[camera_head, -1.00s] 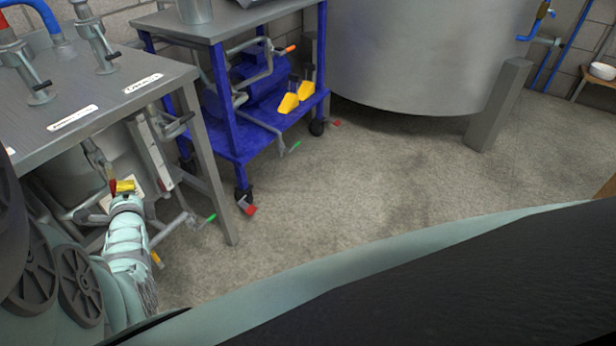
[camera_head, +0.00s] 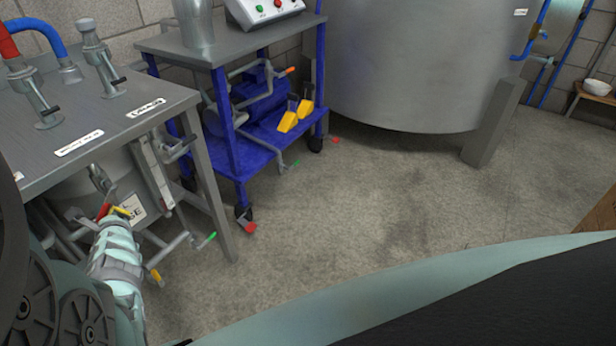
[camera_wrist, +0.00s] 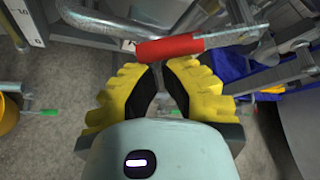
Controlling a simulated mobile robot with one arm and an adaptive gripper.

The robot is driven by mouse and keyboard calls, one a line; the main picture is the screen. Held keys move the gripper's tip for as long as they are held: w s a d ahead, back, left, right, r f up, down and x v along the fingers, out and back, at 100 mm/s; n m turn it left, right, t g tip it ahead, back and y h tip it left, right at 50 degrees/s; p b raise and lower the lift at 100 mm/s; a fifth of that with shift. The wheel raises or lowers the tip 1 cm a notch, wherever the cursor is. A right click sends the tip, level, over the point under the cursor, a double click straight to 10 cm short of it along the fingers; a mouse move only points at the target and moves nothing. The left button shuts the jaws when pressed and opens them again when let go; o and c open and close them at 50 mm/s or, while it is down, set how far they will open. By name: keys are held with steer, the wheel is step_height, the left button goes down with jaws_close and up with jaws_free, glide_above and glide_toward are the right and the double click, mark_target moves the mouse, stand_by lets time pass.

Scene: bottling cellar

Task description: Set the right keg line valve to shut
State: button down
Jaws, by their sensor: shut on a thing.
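A valve lever with a red handle (camera_wrist: 170,47) lies across the top of the wrist view, on a bent grey metal arm. In the head view the red handle (camera_head: 103,211) shows under the steel bench at the left. My gripper (camera_wrist: 167,72) has yellow fingers with black pads, and it is shut on the red handle at the fingertips.
The steel bench (camera_head: 100,125) with labels and taps stands above my gripper, its leg (camera_head: 212,190) to the right. Other pipes with a green-tipped lever (camera_head: 213,236) are close by. A blue cart (camera_head: 240,150) stands beyond. The concrete floor (camera_head: 390,200) is clear.

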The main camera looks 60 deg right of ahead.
mark_target(100, 219)
steer(key=a+r+m+y+p, duration=0.1)
steer(key=p, duration=0.1)
steer(key=r+m+y+p, duration=0.1)
steer(key=p, duration=0.1)
steer(key=shift+a+r+m+y, duration=0.3)
steer(key=shift+a, duration=0.05)
steer(key=shift+a+r+m+y+p, duration=0.4)
steer(key=shift+r+m+y+p, duration=0.3)
steer(key=shift+p, duration=0.4)
steer(key=shift+f, duration=0.1)
